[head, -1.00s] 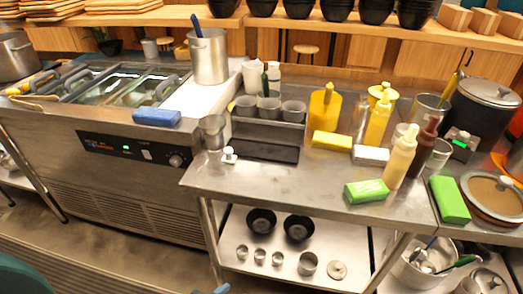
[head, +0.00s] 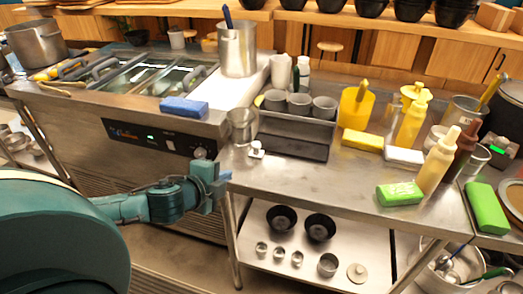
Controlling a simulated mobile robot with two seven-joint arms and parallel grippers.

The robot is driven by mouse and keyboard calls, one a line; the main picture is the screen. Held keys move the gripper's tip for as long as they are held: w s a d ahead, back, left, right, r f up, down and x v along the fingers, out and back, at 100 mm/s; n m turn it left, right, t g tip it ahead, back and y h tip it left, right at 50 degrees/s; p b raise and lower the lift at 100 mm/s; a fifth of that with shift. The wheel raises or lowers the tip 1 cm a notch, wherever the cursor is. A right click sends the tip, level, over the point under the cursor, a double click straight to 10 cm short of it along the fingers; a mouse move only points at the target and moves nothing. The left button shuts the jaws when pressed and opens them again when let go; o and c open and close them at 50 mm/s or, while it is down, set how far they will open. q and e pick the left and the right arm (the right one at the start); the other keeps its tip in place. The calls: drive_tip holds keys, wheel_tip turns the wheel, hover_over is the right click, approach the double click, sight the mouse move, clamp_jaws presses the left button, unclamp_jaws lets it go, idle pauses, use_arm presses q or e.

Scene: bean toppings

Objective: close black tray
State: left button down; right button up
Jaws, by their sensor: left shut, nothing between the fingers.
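A dark tray (head: 292,148) sits on the steel table, in front of a grey rack (head: 292,122) with three grey cups in it. My left gripper (head: 222,180) comes in from the left. It is shut and empty, by the front left corner of the steel table in the picture, to the left of the dark tray and apart from it. My right gripper is not in view.
A steel cup (head: 241,126) and a small white-topped item (head: 257,149) stand left of the tray. A blue sponge (head: 184,107) lies on the counter. Bottles and green (head: 399,193), yellow and white blocks stand to the right. The front table strip is mostly clear.

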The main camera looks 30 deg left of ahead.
use_arm(q)
wheel_tip(320, 180, up, 2)
drive_tip(key=w+m, duration=0.1)
approach(254, 148)
drive_tip(key=x, duration=0.5)
drive_tip(key=shift+d+f, duration=0.1)
drive_tip(key=shift+f, duration=0.05)
drive_tip(key=shift+w+f, duration=0.2)
drive_tip(key=shift+w, duration=0.5)
